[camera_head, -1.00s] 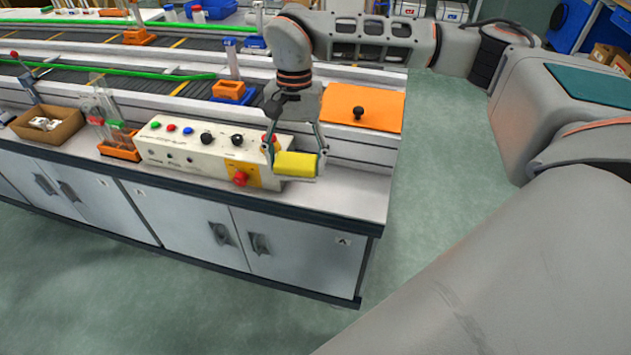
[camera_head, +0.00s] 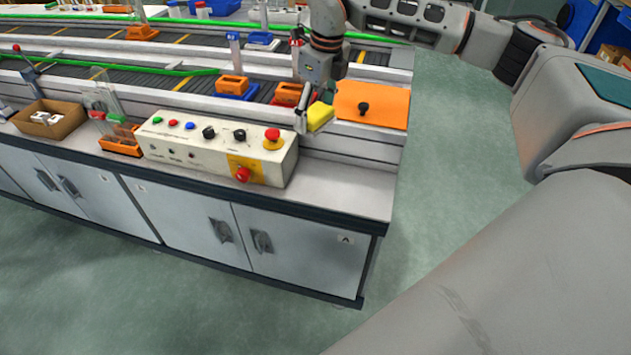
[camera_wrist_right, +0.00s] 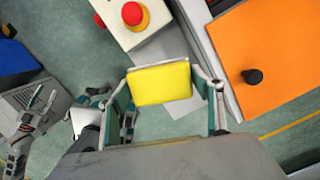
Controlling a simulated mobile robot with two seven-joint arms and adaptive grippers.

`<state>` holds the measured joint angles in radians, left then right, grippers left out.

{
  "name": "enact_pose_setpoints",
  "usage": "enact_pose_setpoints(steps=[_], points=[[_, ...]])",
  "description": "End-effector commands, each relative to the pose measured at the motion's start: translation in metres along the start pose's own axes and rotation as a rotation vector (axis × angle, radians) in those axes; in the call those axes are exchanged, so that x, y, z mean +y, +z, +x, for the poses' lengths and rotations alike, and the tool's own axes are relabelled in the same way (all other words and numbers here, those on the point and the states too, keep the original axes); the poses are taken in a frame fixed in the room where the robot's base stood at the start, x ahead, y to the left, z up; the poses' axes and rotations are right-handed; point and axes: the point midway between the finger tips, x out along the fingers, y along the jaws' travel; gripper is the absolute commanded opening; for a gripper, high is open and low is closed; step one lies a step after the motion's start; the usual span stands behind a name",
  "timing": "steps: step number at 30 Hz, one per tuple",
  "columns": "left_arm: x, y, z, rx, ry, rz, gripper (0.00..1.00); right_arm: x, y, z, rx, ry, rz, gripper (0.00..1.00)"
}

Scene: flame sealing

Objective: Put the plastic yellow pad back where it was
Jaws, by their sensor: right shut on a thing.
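The yellow pad (camera_head: 320,116) is held by my right gripper (camera_head: 311,112), raised above the bench between the control box and the orange plate. In the right wrist view the pad (camera_wrist_right: 160,83) sits between the two fingers of the right gripper (camera_wrist_right: 163,88), which is shut on it. In the head view the arm partly hides what is behind the gripper. My left gripper is not in the head view. Grey jointed parts at the left of the right wrist view may be my left gripper, but its state is unclear.
A cream control box (camera_head: 215,150) with a red emergency button (camera_head: 273,138) stands at the bench's front. The orange plate (camera_head: 385,107) with a black knob (camera_head: 363,107) lies to the right. Orange blocks (camera_head: 232,84) sit on the conveyor behind. Bare white bench top (camera_head: 345,185) shows at the front right.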

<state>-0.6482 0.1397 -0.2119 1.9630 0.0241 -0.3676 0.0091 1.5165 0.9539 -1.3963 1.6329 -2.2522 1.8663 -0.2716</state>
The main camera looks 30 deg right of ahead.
Motion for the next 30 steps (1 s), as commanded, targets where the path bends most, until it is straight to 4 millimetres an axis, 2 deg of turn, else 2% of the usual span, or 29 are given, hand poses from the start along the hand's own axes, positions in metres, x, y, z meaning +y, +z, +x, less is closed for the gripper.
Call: enact_pose_setpoints(steps=[5,19,24,30], points=[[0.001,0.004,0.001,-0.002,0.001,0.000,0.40,-0.002,-0.004,0.021,0.005,-0.005,0.038,0.45],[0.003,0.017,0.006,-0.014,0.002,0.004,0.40,-0.002,-0.021,0.131,0.005,-0.004,0.036,0.45],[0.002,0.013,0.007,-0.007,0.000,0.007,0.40,-0.002,-0.023,0.152,0.001,-0.004,0.034,0.45],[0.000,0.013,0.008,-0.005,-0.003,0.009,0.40,-0.002,-0.024,0.163,0.001,-0.005,0.035,0.45]])
